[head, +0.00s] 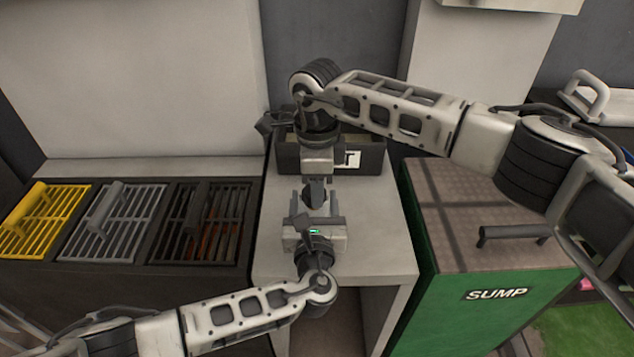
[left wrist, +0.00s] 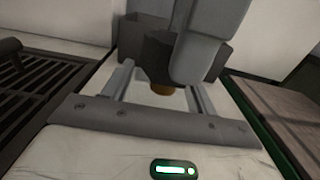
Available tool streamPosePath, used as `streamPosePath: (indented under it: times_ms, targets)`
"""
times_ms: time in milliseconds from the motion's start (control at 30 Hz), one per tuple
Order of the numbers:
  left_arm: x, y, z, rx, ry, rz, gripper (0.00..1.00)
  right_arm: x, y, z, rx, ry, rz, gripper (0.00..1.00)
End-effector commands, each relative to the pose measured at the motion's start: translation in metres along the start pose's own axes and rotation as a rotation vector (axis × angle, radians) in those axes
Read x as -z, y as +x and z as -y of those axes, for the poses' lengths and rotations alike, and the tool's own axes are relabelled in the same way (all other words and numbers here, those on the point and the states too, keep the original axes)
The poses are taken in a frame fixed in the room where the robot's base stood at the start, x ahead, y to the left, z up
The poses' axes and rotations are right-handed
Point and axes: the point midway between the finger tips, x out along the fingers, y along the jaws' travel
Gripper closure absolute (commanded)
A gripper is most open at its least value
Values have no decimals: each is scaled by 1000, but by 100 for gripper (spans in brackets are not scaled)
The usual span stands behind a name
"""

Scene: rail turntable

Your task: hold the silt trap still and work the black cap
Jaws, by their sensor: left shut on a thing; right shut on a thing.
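My right gripper (head: 316,182) comes down from above over the small table and is shut on the dark cap (left wrist: 157,55). In the left wrist view the cap is black and faceted, partly hidden by a grey finger of my right gripper. A small amber-brown part of the silt trap (left wrist: 162,89) shows just below the cap, between the fingers of my left gripper. My left gripper (head: 315,206) reaches in from the front and is shut on the silt trap. Most of the trap is hidden by the grippers, and whether the cap sits fully on it I cannot tell.
A dark open bin (head: 372,158) with a white label stands at the back of the light grey table (head: 378,230). Yellow, grey and black grates (head: 45,215) lie to the left. A green SUMP cabinet (head: 495,293) with a handled lid stands to the right. The table's right side is clear.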

Motion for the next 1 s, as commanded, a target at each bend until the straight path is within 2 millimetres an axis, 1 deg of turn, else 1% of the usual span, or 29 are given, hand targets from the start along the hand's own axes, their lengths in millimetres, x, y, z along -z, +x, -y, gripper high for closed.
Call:
streamPosePath:
  times_ms: [267, 633, 667, 700, 733, 867, 967, 1000]
  targets:
    - [0, 0, 0, 0, 1, 0, 83, 0, 2, 0, 0, 0, 0, 86]
    - [0, 0, 0, 0, 0, 0, 83, 0, 12, 0, 0, 0, 0, 86]
    - [0, 0, 0, 0, 1, 0, 83, 0, 11, 0, 1, -1, 0, 73]
    - [0, 0, 0, 0, 1, 0, 83, 0, 11, 0, 1, -1, 0, 84]
    - [0, 0, 0, 0, 1, 0, 83, 0, 11, 0, 1, 0, 0, 88]
    - [0, 0, 0, 0, 0, 0, 83, 0, 11, 0, 1, 25, 0, 88]
    - [0, 0, 0, 0, 1, 0, 83, 0, 11, -1, 0, 142, 0, 88]
    - [0, 0, 0, 0, 1, 0, 83, -1, 11, -1, 0, 208, 1, 88]
